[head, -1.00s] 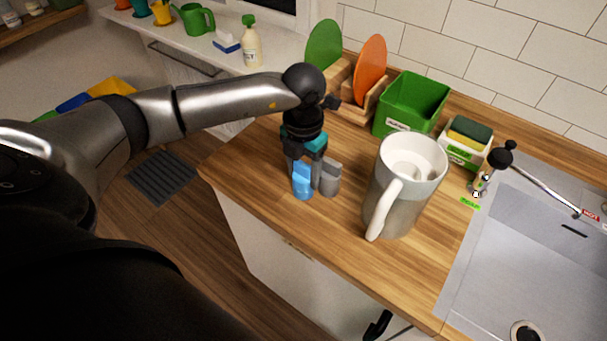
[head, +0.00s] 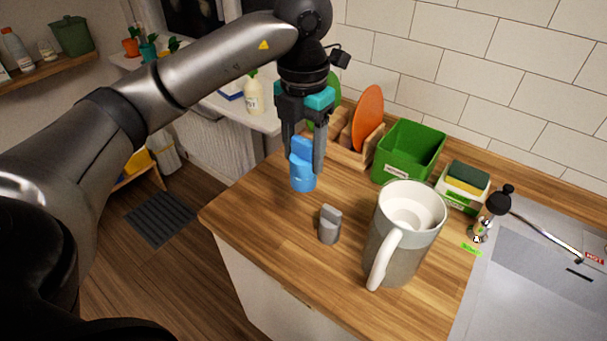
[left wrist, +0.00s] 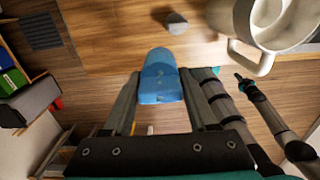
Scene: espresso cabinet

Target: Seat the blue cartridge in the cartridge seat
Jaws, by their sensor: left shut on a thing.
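The blue cartridge (head: 303,180) hangs upright between the fingers of my left gripper (head: 305,163), which is shut on it. It is held above the counter and clear of it. In the left wrist view the cartridge (left wrist: 160,82) shows between the two fingers. A grey cartridge-like piece (head: 329,225) stands on the counter, to the right and lower in the head view. A large white and grey jug (head: 400,252) with a handle stands right of it, its top open. I cannot tell where the cartridge seat is. Parts of an arm show at the right of the left wrist view; its gripper is unclear.
A green bin (head: 408,150), a wooden rack (head: 350,152) with an orange plate, and a sponge holder (head: 462,187) stand along the tiled wall. The sink (head: 530,285) and tap are at the right. The counter's left front part is bare.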

